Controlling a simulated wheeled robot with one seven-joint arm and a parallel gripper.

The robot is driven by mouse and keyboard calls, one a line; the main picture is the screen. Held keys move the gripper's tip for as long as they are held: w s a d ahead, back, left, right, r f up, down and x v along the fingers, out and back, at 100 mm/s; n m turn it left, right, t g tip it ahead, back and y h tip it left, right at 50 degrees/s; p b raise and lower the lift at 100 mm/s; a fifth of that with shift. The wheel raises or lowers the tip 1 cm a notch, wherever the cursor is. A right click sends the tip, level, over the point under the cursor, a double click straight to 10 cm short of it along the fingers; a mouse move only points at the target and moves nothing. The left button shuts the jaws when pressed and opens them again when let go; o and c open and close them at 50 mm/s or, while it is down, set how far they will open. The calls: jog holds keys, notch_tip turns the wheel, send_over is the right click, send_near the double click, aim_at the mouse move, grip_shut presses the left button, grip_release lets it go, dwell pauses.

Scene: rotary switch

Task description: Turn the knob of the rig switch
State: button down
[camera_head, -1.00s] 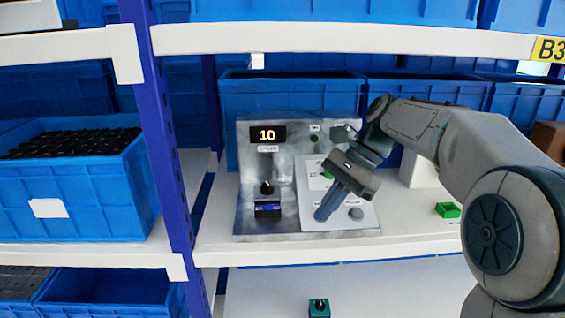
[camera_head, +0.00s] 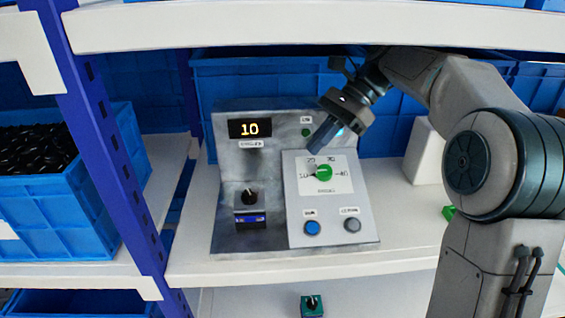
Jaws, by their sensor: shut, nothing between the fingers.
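A grey metal rig (camera_head: 232,170) stands on the white shelf, with a display (camera_head: 250,128) reading 10. A black knob (camera_head: 249,196) sits on a small dark box with a blue lit strip at its lower left. A green knob (camera_head: 323,174) sits on the light panel (camera_head: 300,224), with markings around it. I cannot tell from any label which knob is the rig switch. My gripper (camera_head: 317,148) is shut and empty, pointing down-left in front of the panel's top edge, just above the green knob in the picture. Contact with the panel cannot be told.
A blue button (camera_head: 312,228) and a grey button (camera_head: 352,225) sit below the green knob. A white block (camera_head: 424,152) stands right of the rig. Another shelf board (camera_head: 300,28) runs above; a blue post (camera_head: 98,140) stands left. A green switch (camera_head: 312,305) lies on the lower shelf.

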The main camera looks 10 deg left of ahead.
aim_at(249, 196)
jog(key=x, duration=0.9)
jog(key=shift+s+a+f, duration=0.15)
jog(key=shift+s+a, duration=0.15)
jog(key=shift+a, duration=0.05)
jog(key=shift+s+a+f, duration=0.1)
jog(key=shift+s+a, duration=0.5)
jog(key=shift+a, duration=0.25)
jog(key=shift+s+a+f, duration=0.1)
jog(key=shift+s+a, duration=0.5)
jog(key=shift+a, duration=0.3)
jog(key=shift+d, duration=0.1)
